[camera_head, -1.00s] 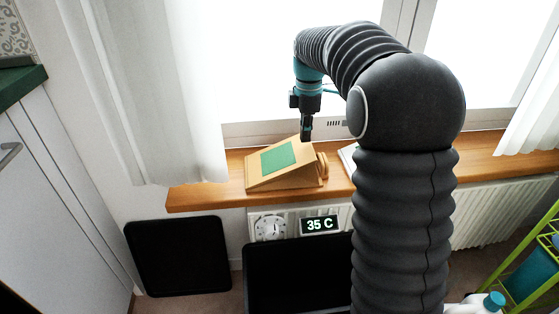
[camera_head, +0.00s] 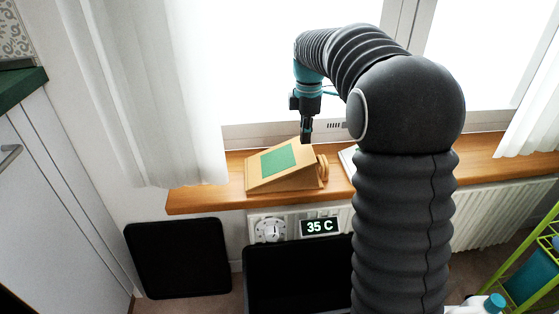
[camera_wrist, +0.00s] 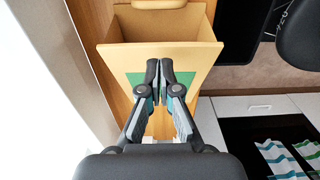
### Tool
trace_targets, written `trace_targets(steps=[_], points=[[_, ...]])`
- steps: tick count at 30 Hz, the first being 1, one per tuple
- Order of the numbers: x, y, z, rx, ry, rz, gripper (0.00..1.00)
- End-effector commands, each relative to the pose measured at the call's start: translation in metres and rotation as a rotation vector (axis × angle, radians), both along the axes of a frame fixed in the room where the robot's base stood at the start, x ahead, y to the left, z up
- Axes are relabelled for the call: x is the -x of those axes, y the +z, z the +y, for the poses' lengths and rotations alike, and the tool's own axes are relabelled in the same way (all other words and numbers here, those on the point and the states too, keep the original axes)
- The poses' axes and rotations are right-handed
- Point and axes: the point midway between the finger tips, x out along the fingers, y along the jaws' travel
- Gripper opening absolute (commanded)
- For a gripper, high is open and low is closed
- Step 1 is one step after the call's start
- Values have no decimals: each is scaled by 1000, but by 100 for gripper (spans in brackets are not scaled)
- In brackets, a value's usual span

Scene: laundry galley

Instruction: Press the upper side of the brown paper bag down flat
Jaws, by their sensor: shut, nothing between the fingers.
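The brown paper bag (camera_head: 285,184) lies on the wooden sill as a wedge. Its upper side, with a green panel (camera_head: 279,159), slopes up toward the right and stands raised. In the wrist view the bag (camera_wrist: 165,55) gapes open below the raised edge of that upper side, and a green strip shows beside the fingers. My gripper (camera_head: 306,140) is shut and empty, pointing down at the raised edge. The fingers (camera_wrist: 164,72) overlap the upper side in the wrist view; I cannot tell whether they touch it.
The wooden sill (camera_head: 205,198) runs under the window, with a curtain (camera_head: 165,100) at the left. A white item (camera_head: 348,157) lies right of the bag, partly behind my arm. Below are a dial (camera_head: 270,229), a 35 C display (camera_head: 319,226) and a black bin (camera_head: 290,270).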

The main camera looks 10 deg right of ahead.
Motion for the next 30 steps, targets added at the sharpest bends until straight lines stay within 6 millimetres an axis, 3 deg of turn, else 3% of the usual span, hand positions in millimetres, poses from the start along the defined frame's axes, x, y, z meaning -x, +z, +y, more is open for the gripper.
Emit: trace_targets(steps=[8, 30], points=[[0, -3, 0, 0, 0, 1, 0], [0, -35, 0, 0, 0, 1, 0]])
